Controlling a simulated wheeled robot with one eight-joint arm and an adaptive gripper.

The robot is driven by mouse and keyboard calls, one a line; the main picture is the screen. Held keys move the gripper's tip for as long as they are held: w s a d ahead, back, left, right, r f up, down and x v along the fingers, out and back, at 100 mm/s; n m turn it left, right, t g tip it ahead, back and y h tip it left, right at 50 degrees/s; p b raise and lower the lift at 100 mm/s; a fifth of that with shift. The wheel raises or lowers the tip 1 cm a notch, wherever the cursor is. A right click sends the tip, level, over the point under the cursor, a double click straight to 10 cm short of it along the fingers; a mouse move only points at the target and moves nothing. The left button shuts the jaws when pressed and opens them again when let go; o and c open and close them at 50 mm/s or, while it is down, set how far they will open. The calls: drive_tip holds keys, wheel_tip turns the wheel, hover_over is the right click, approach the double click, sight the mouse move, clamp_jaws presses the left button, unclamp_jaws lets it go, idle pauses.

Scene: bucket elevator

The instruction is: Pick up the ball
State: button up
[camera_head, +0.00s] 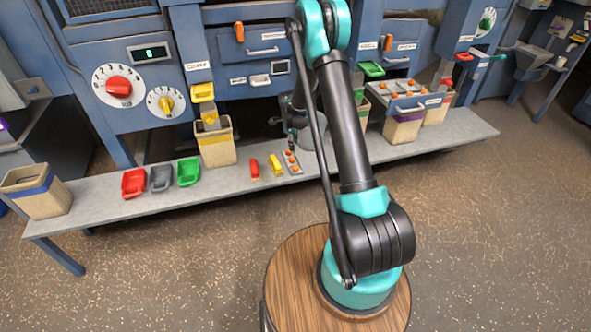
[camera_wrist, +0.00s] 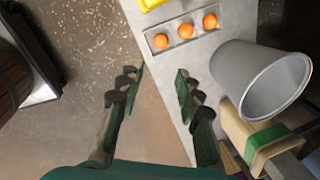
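Orange balls sit in a row in a small light tray on the grey bench. In the wrist view they are the left ball (camera_wrist: 160,41), the middle ball (camera_wrist: 185,30) and the right ball (camera_wrist: 210,21), in the tray (camera_wrist: 172,35). The tray also shows in the head view (camera_head: 298,171). My gripper (camera_wrist: 160,76) is open and empty, its fingers apart, with the balls beyond its fingertips. In the head view it is small and partly hidden near the tray (camera_head: 291,138). Which ball is meant I cannot tell.
A grey metal bucket (camera_wrist: 262,82) stands close right of my gripper. Red (camera_head: 134,183), grey (camera_head: 161,178) and green (camera_head: 188,172) scoops lie farther left. An open drawer (camera_head: 408,103) holds more orange balls.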

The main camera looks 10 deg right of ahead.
sight(295, 167)
drive_tip(key=w+f, duration=0.1)
drive_tip(key=f, duration=0.5)
drive_tip(key=w+d+f, duration=0.1)
drive_tip(key=f, duration=0.5)
drive_tip(key=w+f, duration=0.1)
drive_tip(key=f, duration=0.4)
drive_tip(key=shift+w+d+f, duration=0.15)
drive_tip(key=shift+d+f, duration=0.05)
drive_tip(key=shift+f, duration=0.2)
drive_tip(key=shift+o, duration=0.8)
drive_tip(key=c, duration=0.5)
drive_tip(key=shift+c, duration=0.3)
